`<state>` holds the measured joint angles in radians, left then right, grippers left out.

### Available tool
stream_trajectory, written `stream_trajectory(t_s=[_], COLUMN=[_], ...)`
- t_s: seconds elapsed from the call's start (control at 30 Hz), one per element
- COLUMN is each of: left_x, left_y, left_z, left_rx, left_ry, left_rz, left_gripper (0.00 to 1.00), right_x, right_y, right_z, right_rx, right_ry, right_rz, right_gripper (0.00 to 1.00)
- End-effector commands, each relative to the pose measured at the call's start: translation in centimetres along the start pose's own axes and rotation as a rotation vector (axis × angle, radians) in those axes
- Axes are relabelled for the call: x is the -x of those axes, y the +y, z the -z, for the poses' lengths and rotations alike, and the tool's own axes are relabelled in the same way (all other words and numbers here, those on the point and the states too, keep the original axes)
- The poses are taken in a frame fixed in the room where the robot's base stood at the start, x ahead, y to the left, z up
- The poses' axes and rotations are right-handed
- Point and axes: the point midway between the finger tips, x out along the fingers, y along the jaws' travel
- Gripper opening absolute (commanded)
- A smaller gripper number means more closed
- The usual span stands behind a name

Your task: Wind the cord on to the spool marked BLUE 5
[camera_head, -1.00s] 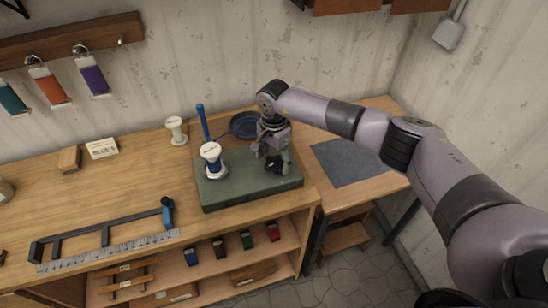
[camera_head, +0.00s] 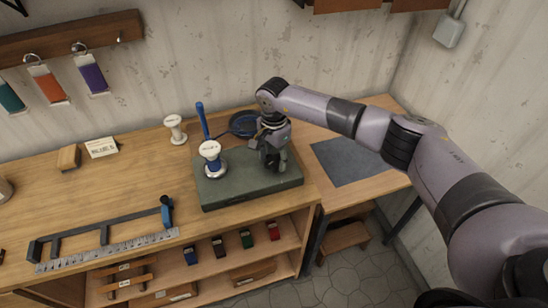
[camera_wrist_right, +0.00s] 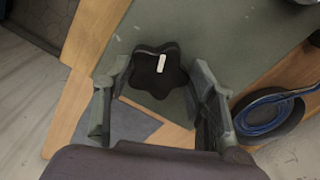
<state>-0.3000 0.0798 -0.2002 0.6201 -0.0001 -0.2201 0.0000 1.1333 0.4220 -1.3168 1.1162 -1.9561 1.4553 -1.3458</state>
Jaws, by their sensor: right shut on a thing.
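A white-flanged spool (camera_head: 211,150) with blue cord on it stands upright on the green base (camera_head: 220,194); its label is too small to read. My right gripper (camera_head: 274,164) is over the right part of this base, right of the spool. In the right wrist view its fingers (camera_wrist_right: 160,100) are shut on a black star-shaped knob (camera_wrist_right: 150,80) with a white mark. Blue cord lies coiled in a dark round dish (camera_head: 243,124), which also shows in the wrist view (camera_wrist_right: 251,127). My left gripper is not in view.
A blue post (camera_head: 202,120) stands behind the spool. A white, seemingly empty spool (camera_head: 175,129) and a small card (camera_head: 101,147) are at the back left. A ruler frame (camera_head: 105,236) lies at the front left. A grey mat (camera_head: 350,162) lies on the right table.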

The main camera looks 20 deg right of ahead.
Motion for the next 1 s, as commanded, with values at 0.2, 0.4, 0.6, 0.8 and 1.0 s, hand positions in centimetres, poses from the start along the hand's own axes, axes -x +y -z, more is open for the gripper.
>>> stream_trajectory(t_s=[0.2,0.4,0.6,0.8,1.0], left_x=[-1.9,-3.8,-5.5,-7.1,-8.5], left_y=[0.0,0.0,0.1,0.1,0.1], left_z=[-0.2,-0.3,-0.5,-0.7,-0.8], left_rx=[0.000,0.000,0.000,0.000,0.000], left_ry=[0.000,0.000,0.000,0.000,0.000], left_rz=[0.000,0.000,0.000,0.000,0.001], left_gripper=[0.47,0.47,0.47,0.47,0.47], right_x=[-0.3,-0.3,-0.3,-0.2,-0.2], right_y=[-0.1,-0.1,-0.1,-0.1,-0.1], right_z=[0.1,0.2,0.2,0.3,0.3], right_rx=[-0.134,-0.314,-0.505,-0.695,-0.885], right_ry=[0.001,0.001,0.000,-0.001,-0.001], right_rz=[0.006,0.007,0.007,0.006,0.007], right_gripper=[0.23,0.23,0.23,0.23,0.23])
